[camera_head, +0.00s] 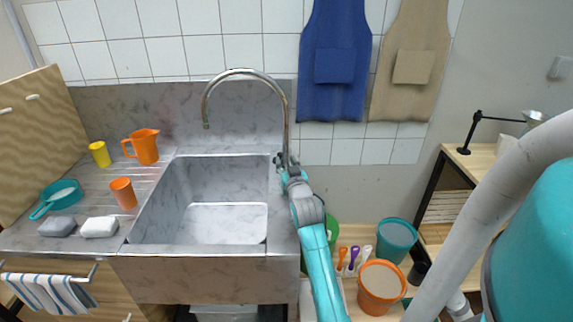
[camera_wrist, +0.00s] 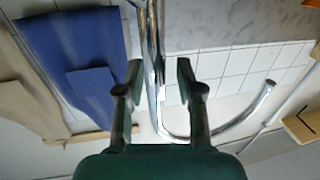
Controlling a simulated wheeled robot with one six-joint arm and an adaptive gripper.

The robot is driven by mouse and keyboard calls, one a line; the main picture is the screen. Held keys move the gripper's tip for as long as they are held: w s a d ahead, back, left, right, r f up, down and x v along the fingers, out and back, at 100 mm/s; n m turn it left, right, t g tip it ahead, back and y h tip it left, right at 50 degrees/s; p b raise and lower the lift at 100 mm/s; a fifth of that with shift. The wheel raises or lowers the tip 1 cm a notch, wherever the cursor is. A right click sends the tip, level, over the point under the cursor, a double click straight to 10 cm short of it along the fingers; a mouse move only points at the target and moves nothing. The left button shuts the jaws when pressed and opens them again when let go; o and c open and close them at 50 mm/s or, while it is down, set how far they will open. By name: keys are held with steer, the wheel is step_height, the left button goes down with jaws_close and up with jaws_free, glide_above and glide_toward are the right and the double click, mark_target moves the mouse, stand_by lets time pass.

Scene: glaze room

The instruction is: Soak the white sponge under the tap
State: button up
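The white sponge (camera_head: 99,227) lies on the drainboard left of the sink basin (camera_head: 225,225). The tap (camera_head: 245,72) is a tall chrome gooseneck behind the basin, its spout over the basin; no water shows. My gripper (camera_head: 281,160) is at the tap's lower upright, at the back right corner of the sink. In the wrist view my gripper (camera_wrist: 160,78) has its two fingers apart, with the tap's pipe (camera_wrist: 154,55) showing between them. I cannot tell whether a finger touches it. The tap's handle is not clear to see.
A grey sponge (camera_head: 57,226) lies beside the white one. A teal pan (camera_head: 62,195), an orange cup (camera_head: 123,193), a yellow cup (camera_head: 100,154) and an orange jug (camera_head: 145,146) stand on the drainboard. Aprons (camera_head: 335,60) hang behind. The basin is empty.

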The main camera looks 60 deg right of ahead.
jaws_close()
steer(key=shift+w+a+n, duration=0.3)
steer(key=shift+w+n, duration=0.2)
steer(key=shift+n, duration=0.2)
jaws_free()
